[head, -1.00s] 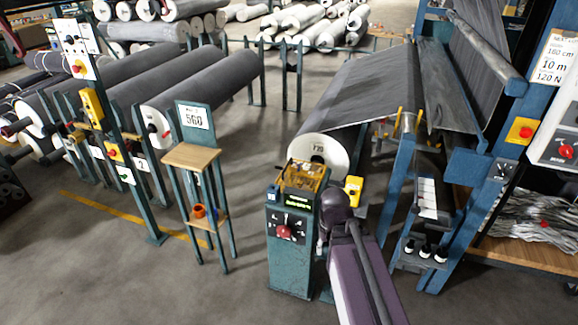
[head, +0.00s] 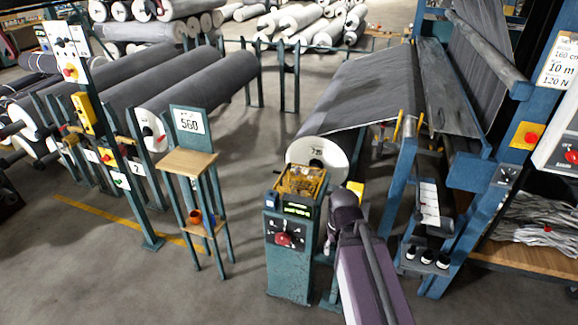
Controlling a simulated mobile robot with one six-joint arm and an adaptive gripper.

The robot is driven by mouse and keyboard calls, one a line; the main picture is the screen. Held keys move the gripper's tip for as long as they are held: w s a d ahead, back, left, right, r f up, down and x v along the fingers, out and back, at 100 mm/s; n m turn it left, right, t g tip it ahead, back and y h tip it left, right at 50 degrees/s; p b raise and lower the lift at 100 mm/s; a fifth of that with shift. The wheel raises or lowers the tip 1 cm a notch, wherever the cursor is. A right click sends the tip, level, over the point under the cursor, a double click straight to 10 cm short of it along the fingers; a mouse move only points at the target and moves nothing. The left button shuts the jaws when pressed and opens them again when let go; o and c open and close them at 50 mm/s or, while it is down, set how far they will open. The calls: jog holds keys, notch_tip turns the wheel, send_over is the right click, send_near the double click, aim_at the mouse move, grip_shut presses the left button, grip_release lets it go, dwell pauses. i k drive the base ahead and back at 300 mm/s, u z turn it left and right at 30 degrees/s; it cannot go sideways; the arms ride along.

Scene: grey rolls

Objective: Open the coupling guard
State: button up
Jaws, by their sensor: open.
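A yellow, cage-like cover (head: 301,180), which looks like the coupling guard, sits on top of a teal control pedestal (head: 290,268). It is beside the end of the large grey roll. It is too small to tell whether it is latched. The pedestal front has a small lit display and a red knob (head: 284,239). My purple arm rises from the bottom, just right of the pedestal, and its dark end is close to the cover's right side.
A yellow box (head: 355,190) by the roll end (head: 318,157) is partly behind my arm. A small stand (head: 188,162) with a 560 sign is left of the pedestal. A blue machine frame (head: 402,185) stands close on the right. Floor is clear between stand and pedestal.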

aim_at(289, 165)
jog(key=z, duration=0.45)
jog(key=i, duration=1.15)
jog(key=u, duration=0.35)
